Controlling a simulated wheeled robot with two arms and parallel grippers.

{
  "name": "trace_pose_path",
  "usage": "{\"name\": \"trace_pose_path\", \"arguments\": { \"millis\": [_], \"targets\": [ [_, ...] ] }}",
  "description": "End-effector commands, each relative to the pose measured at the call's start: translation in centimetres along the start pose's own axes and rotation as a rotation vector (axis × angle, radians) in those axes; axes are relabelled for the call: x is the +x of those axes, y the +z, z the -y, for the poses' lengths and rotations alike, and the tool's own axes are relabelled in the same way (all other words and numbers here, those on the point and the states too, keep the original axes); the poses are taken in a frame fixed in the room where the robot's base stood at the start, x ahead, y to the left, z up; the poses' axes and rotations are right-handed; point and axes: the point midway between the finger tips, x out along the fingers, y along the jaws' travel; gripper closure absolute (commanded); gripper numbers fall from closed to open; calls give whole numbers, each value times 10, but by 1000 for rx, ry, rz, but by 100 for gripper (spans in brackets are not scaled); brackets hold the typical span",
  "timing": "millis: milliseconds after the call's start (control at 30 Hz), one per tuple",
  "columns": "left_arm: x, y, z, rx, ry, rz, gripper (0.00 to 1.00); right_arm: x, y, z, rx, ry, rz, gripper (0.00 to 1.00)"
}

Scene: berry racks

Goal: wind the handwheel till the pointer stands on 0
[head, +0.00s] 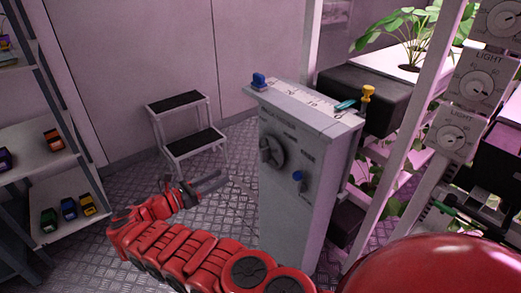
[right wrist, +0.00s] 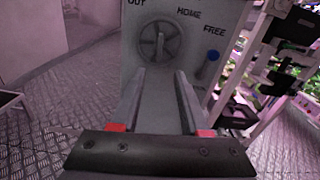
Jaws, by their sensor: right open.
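The handwheel (head: 270,152) is a grey spoked wheel on the front face of a grey cabinet (head: 285,215). In the right wrist view the handwheel (right wrist: 160,45) shows beyond my fingers, with the words OUT, HOME and FREE around it. A white scale (head: 300,97) runs along the cabinet top. A teal piece (head: 345,104), perhaps the pointer, lies near its right end; its reading is too small to tell. My right gripper (head: 222,178) is open and empty, left of the cabinet and apart from the handwheel. My left gripper is not in view.
A blue-knobbed lever (head: 298,176) sits right of the handwheel. A step stool (head: 190,140) stands behind; shelves with toy cars (head: 69,208) are left. Plant racks are close on the right.

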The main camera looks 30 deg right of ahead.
Motion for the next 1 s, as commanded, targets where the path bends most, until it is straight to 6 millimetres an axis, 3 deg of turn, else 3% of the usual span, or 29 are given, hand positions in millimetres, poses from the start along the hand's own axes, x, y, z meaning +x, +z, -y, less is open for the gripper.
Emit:
{"name": "trace_pose_path", "arguments": {
  "millis": [267,600,800,1000],
  "targets": [
    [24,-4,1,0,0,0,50,55,3,2,-2,-7,0,55],
    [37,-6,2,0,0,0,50,132,0,1,4,-4,-2,55],
    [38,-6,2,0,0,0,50,160,0,1,6,-4,-1,55],
    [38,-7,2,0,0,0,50,169,-1,0,5,0,0,55]
  ]
}}
